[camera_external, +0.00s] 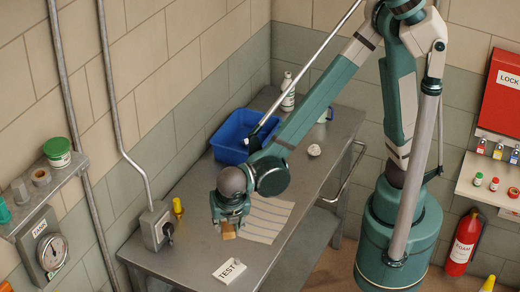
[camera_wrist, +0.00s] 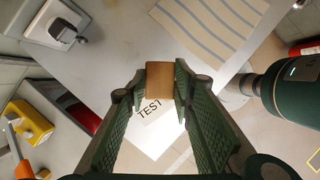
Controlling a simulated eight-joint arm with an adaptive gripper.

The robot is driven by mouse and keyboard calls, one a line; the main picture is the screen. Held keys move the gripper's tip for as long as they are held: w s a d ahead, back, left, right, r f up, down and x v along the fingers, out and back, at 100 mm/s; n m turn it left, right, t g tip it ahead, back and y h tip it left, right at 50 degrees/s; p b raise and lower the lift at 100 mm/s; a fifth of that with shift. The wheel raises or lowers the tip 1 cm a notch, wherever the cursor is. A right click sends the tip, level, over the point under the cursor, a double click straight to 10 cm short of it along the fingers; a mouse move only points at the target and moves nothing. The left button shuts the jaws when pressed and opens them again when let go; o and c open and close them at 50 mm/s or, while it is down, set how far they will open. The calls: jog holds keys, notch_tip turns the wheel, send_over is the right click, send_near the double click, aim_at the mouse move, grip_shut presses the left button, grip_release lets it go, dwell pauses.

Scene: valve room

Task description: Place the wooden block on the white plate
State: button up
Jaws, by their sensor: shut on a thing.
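The wooden block (camera_external: 229,231) is a small tan block between the fingers of my gripper (camera_external: 228,226), near the front of the metal table. In the wrist view the block (camera_wrist: 160,80) sits at the fingertips of my gripper (camera_wrist: 156,85), which is shut on it. The white plate (camera_external: 229,271), marked TEST, lies on the table below and in front of the block in the external view. In the wrist view the plate (camera_wrist: 160,136) shows between the fingers, partly hidden by them. The block is apart from the plate in the external view; its exact height is unclear.
A striped cloth (camera_external: 266,218) lies right of my gripper. A blue bin (camera_external: 233,136), a white bottle (camera_external: 288,92) and a crumpled white object (camera_external: 314,150) stand farther back. Bare tabletop surrounds the plate.

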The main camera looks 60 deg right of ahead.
jog(key=n, duration=0.1)
send_over(228, 268)
jog(key=s+a, duration=0.1)
jog(key=shift+s+a, duration=0.2)
jog(key=shift+f, duration=0.1)
jog(key=shift+f, duration=2.85)
jog(key=shift+f, duration=2.1)
jog(key=shift+f+b, duration=0.15)
jog(key=shift+b, duration=0.2)
jog(key=o, duration=0.9)
